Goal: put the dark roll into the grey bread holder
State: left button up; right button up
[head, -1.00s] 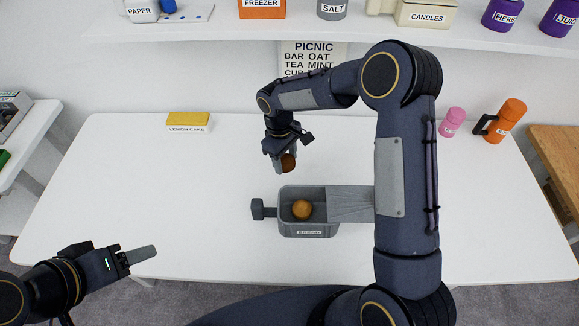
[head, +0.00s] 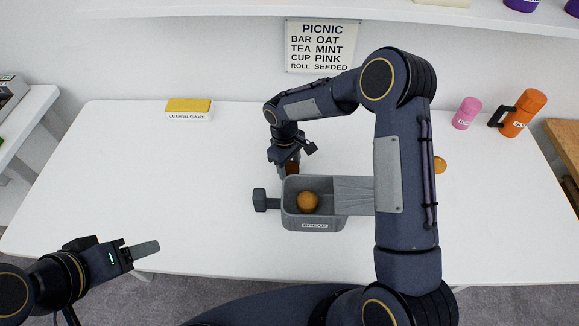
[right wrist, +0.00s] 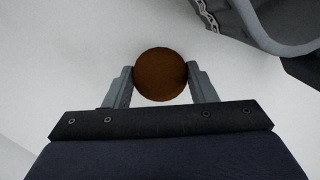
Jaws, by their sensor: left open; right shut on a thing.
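The dark roll (head: 292,168) is held between the fingers of my right gripper (head: 287,170), just behind the back rim of the grey bread holder (head: 313,225). In the right wrist view the dark roll (right wrist: 161,74) sits between both fingertips of the right gripper (right wrist: 161,85). The holder is open on its left part, and a light brown roll (head: 307,202) lies inside. A ribbed grey cover (head: 353,195) lies over its right side, partly hidden by my right arm. My left gripper (head: 145,250) is open and empty at the table's front left.
A yellow lemon cake box (head: 189,108) stands at the back left. A pink cup (head: 466,113) and an orange flask (head: 523,113) stand at the back right. Another light brown roll (head: 440,164) shows beside my right arm. The table's left half is mostly clear.

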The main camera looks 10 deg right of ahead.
jog(key=shift+f, duration=0.15)
jog(key=o, duration=1)
jog(key=shift+c, duration=0.2)
